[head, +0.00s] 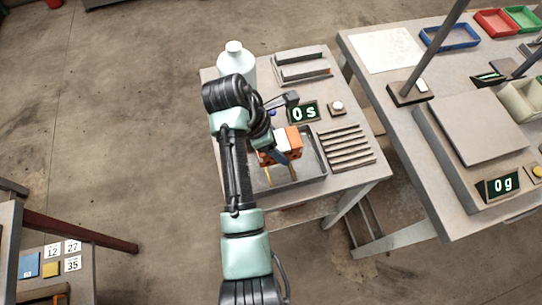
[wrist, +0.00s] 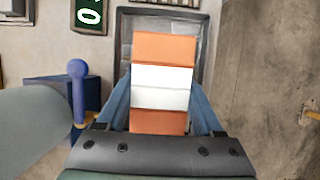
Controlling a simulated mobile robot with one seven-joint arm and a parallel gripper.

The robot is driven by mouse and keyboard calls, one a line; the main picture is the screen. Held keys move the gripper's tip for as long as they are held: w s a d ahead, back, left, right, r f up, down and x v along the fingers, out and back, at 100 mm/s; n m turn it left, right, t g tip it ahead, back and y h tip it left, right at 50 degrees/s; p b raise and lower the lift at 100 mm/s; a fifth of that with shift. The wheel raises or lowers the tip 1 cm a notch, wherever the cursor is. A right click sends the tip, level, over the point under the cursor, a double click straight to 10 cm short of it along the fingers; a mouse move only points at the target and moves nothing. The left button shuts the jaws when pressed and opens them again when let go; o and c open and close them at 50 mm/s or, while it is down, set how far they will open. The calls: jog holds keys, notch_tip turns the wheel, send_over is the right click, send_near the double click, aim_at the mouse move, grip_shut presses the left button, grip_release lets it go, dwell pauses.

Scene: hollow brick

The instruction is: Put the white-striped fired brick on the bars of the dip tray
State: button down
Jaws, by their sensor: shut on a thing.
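The white-striped fired brick (wrist: 162,75) is orange with a white band across its middle. In the wrist view my gripper (wrist: 162,92) is shut on it, with a blue finger on each side. In the head view the brick (head: 292,138) is in my gripper (head: 280,152), over the dip tray (head: 318,172). The tray is a grey, shallow, walled tray on the small table. My arm and gripper hide much of its inside, and its bars are hard to make out. I cannot tell whether the brick touches anything below.
A slatted rack (head: 346,148) stands right of the tray. A timer reading 0 s (head: 304,112) and a white button (head: 338,107) are behind it. A white bottle (head: 236,62) stands at the back left. A scale reading 0 g (head: 503,185) is on the right-hand table.

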jog(key=shift+f, duration=2.55)
jog(key=shift+c, duration=0.2)
grip_release()
jog(key=shift+f, duration=0.15)
jog(key=v, duration=1.2)
jog(key=shift+a, duration=0.1)
